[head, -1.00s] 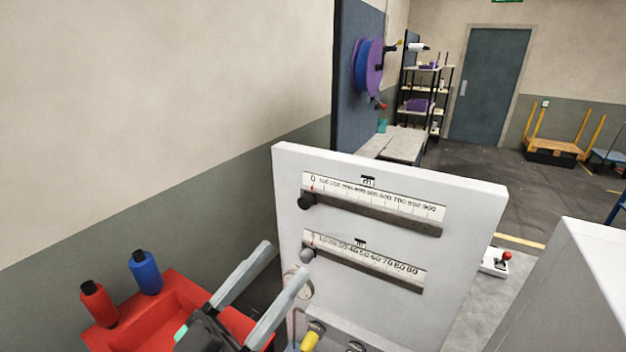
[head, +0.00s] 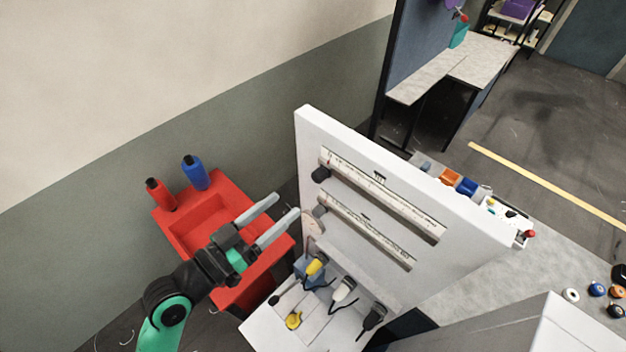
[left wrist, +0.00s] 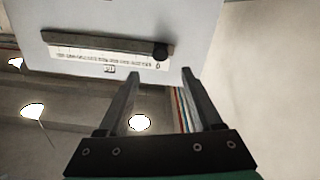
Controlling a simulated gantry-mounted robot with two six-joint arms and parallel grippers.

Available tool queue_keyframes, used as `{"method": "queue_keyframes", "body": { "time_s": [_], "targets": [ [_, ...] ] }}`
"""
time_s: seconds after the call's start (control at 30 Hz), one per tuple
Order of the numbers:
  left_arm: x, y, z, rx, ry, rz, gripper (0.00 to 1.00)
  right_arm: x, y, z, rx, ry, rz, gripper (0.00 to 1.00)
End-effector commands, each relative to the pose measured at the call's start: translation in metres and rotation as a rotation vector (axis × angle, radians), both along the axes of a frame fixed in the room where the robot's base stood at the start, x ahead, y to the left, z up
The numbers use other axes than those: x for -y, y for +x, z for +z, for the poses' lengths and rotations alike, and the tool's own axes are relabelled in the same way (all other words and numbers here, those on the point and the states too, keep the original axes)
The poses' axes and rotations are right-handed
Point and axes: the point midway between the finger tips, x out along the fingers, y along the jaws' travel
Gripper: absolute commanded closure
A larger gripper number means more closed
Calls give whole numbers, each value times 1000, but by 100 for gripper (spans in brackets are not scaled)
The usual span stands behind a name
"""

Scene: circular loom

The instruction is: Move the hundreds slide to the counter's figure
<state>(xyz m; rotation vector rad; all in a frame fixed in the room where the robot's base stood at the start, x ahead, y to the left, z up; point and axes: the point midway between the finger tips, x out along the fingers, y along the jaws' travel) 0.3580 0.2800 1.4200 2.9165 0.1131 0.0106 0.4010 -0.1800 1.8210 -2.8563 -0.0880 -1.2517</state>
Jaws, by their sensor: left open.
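A pale upright panel (head: 420,215) carries two slotted scales. The upper, hundreds slide has a black knob (head: 320,174) at its left end, by the 0. The lower, tens slide has a grey knob (head: 319,211), also at its left end. My left gripper (head: 287,205) is open and empty, its fingertips just left of the panel in the picture, near the lower knob. In the left wrist view the black knob (left wrist: 161,52) shows upside down, just beyond and between the open fingertips (left wrist: 160,73), apparently untouched. I cannot make out a counter figure. My right gripper is out of view.
Yellow, white and black plugs or levers sit below the slides. A grey worktop (head: 540,265) with small parts lies to the right.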

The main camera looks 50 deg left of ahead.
Motion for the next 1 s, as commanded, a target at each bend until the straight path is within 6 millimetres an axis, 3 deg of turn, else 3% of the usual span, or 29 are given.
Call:
{"method": "queue_keyframes", "body": {
  "time_s": [0.03, 0.17, 0.4, 0.57, 0.8, 1.0],
  "targets": [
    [0, 9, -4, 8, 3, -1, 34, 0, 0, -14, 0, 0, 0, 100],
    [-2, 35, -4, 7, 2, -1, 34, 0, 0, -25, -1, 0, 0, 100],
    [-6, 81, 2, 1, -3, 2, 34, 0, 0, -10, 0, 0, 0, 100],
    [-7, 93, 1, 1, -3, 3, 34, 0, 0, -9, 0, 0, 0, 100],
    [-8, 94, 0, 1, -2, 3, 34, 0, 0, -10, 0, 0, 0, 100],
    [-8, 94, 0, 1, -2, 3, 68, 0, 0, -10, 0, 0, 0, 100]
  ]
}}
